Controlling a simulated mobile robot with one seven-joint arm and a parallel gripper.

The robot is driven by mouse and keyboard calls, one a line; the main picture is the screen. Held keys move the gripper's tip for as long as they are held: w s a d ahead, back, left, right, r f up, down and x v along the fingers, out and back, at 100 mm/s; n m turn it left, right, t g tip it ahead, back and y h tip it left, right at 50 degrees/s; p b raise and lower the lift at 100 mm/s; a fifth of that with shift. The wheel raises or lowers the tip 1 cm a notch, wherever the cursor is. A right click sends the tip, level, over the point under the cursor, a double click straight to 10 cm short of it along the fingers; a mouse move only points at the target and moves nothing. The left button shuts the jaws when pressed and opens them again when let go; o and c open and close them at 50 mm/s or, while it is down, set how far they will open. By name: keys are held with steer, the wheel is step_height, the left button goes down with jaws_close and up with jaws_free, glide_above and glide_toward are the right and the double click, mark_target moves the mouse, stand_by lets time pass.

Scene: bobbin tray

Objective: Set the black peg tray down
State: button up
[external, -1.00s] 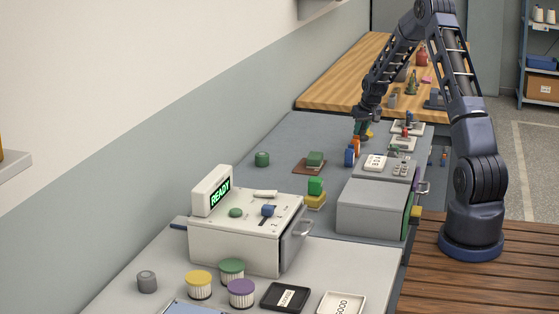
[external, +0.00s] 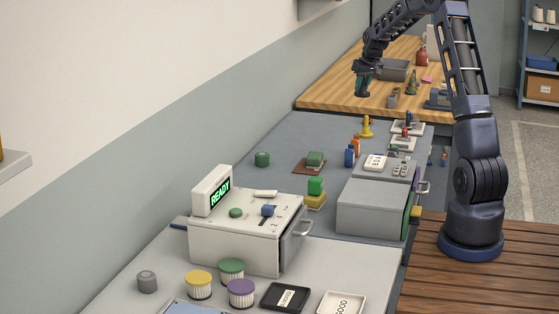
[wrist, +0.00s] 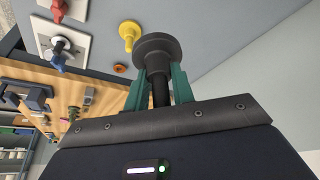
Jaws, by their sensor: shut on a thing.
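The black peg tray (wrist: 158,46), a dark round disc with a dark stem, is held by my gripper (wrist: 158,92) in the wrist view. The teal fingers are shut on the stem, and the disc shows beyond their tips. In the external view my gripper (external: 362,88) is over the left part of the wooden table (external: 325,95). There the black peg tray is too small and dark to make out clearly.
A grey bin (external: 394,71) stands on the wooden table to the right of my gripper. A yellow peg piece (external: 366,128) stands on the grey bench in front. Small bottles and other pieces (external: 412,85) stand further right. The wooden table's left part looks clear.

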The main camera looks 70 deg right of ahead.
steer(key=w+a+n+y, duration=0.1)
steer(key=w+a+n, duration=0.25)
steer(key=a, duration=0.95)
steer(key=w+a+n+t+y, duration=0.1)
steer(key=w+a+n, duration=0.25)
steer(key=a, duration=0.85)
steer(key=w+a+n+y, duration=0.15)
steer(key=w+a, duration=0.25)
steer(key=a, duration=0.9)
steer(key=shift+n, duration=0.25)
steer(key=f, duration=1.9)
steer(key=shift+w+f, duration=0.2)
steer(key=shift+f, duration=0.15)
steer(key=shift+f, duration=0.15)
steer(key=o, duration=0.8)
steer(key=shift+o, duration=0.9)
